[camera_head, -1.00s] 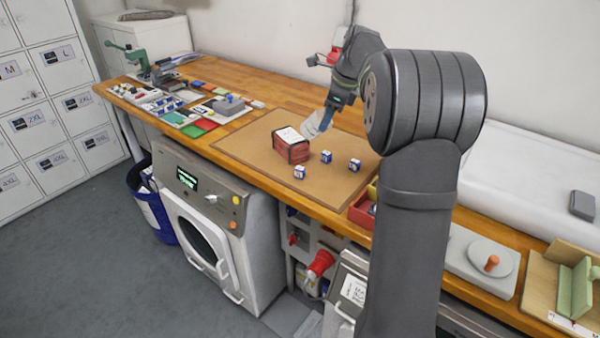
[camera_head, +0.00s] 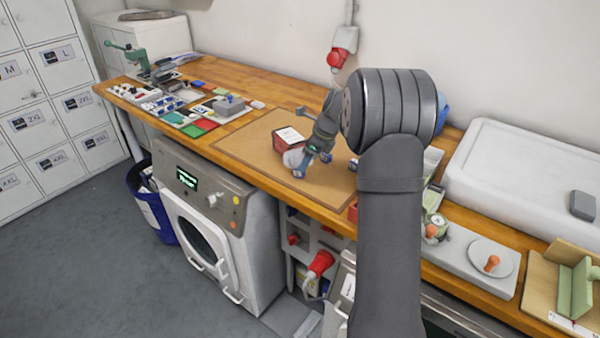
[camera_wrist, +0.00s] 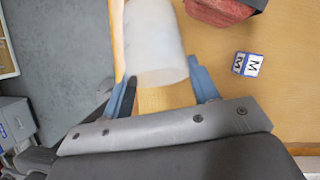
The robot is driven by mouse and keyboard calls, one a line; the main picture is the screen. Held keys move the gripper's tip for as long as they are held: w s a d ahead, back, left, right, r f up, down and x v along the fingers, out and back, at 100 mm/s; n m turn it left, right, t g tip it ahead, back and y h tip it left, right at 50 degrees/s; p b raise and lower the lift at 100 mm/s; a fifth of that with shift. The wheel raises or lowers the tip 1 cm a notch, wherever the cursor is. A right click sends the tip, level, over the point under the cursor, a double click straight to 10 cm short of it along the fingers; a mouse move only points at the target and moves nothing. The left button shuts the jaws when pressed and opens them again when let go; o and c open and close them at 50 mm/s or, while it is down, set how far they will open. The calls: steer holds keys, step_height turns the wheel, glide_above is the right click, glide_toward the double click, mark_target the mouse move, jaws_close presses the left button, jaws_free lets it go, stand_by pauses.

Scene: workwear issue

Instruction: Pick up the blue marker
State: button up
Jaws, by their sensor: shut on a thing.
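Small blue-and-white marker cubes lie on the brown mat (camera_head: 255,150). One blue marker cube (camera_head: 325,157) is beside my gripper, and a cube lettered M (camera_wrist: 247,64) sits right of the fingers in the wrist view. Another cube (camera_head: 353,164) is partly hidden by my arm. A blue-and-white patch in front of the gripper may be a third cube or a fingertip; I cannot tell. My gripper (camera_wrist: 162,88) has blue fingers shut on a white, cylinder-like thing (camera_wrist: 155,40), also visible in the head view (camera_head: 294,158), low over the mat. No cube shows between the fingers.
A red box (camera_head: 287,137) stands just behind the white thing, close to my gripper. Coloured cards and small parts (camera_head: 195,108) cover the bench's left end. The bench's front edge is near. A white lid (camera_head: 530,185) lies on the right.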

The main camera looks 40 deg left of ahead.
steer(key=shift+w+a+x, duration=0.1)
steer(key=shift+x, duration=1.35)
steer(key=shift+w+a+x, duration=0.1)
steer(key=shift+w+x, duration=0.05)
steer(key=shift+x, duration=1.3)
steer(key=shift+r, duration=0.1)
jaws_close()
steer(key=shift+r, duration=0.65)
step_height(320, 180, up, 3)
steer(key=shift+f, duration=0.2)
steer(key=w+d+r, duration=0.3)
steer(key=d+r, duration=0.4)
steer(key=d, duration=0.4)
steer(key=shift+d, duration=0.3)
